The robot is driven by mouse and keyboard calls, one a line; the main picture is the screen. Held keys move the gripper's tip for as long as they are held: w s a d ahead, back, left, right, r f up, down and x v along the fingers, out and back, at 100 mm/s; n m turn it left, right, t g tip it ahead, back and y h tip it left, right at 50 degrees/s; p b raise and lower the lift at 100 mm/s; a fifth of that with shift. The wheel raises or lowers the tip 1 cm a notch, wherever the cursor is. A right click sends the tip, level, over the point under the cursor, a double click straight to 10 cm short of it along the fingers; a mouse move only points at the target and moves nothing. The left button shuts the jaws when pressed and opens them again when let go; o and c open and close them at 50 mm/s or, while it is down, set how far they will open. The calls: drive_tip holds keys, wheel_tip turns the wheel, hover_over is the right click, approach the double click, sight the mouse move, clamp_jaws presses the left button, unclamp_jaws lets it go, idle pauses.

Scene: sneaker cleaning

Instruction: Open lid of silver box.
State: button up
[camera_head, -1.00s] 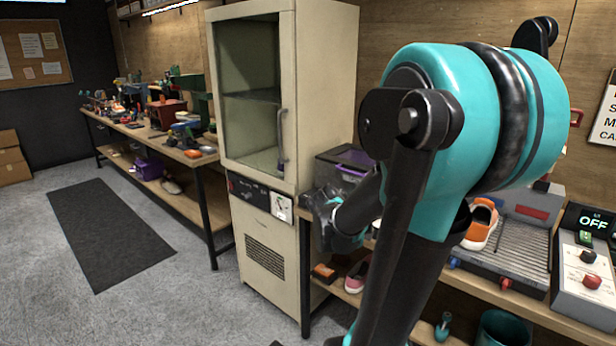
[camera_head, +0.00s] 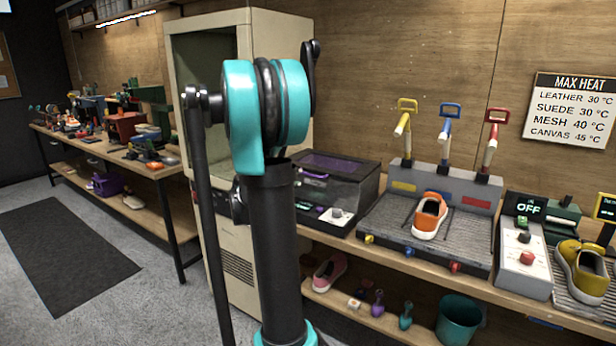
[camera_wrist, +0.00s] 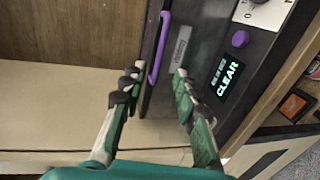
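A dark grey box (camera_head: 352,222) with a see-through, purple-tinted lid (camera_head: 330,163) stands on the bench right of the tall cabinet. No box in view looks plainly silver. Its lid appears shut and has a purple handle (camera_head: 315,176) at the front. In the wrist view, the purple handle (camera_wrist: 158,48) stands out beside the box's dark front, which has a CLEAR display (camera_wrist: 228,80) and a purple knob (camera_wrist: 240,39). My gripper (camera_wrist: 157,72) is open and empty. The handle's lower end shows between its fingertips; contact is not visible. My arm hides the gripper in the head view.
The tall beige cabinet (camera_head: 278,40) stands just left of the box. A brush station (camera_head: 375,215) with an orange shoe (camera_head: 429,215) is right of it. A control unit (camera_head: 522,260) and a yellow shoe (camera_head: 583,270) stand farther right. The lower shelf holds a teal bucket (camera_head: 460,318).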

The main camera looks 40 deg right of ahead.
sight(309, 175)
drive_tip(key=x, duration=1)
clamp_jaws()
